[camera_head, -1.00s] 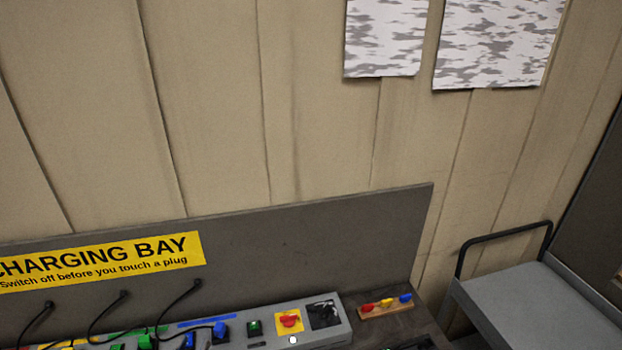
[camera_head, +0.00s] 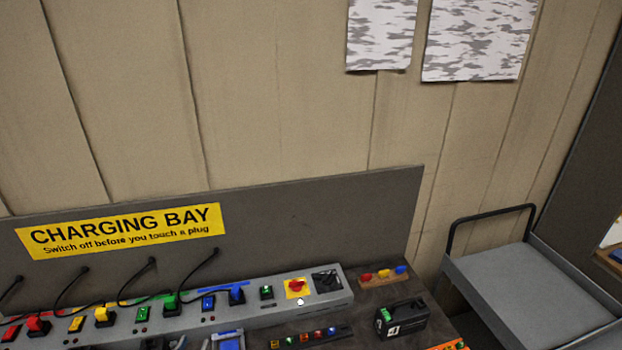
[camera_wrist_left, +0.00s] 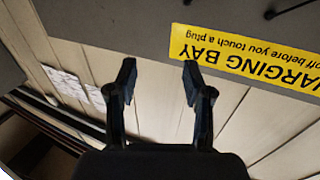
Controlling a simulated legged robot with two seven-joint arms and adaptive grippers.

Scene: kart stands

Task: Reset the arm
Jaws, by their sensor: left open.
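My left gripper (camera_wrist_left: 159,78) shows in the left wrist view with its two dark fingers spread apart and nothing between them. Beyond the fingers are the beige panelled wall (camera_wrist_left: 165,110) and the yellow charging bay sign (camera_wrist_left: 250,65), upside down in that view. I cannot make out the left gripper clearly in the head view. My right gripper does not show in either view.
The grey charging panel (camera_head: 262,308) carries coloured plugs, a red rotary switch (camera_head: 295,286) and black cables. A black battery box (camera_head: 402,317) and a rack of coloured pegs (camera_head: 311,337) lie on the bench. A grey cart (camera_head: 530,285) stands at right.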

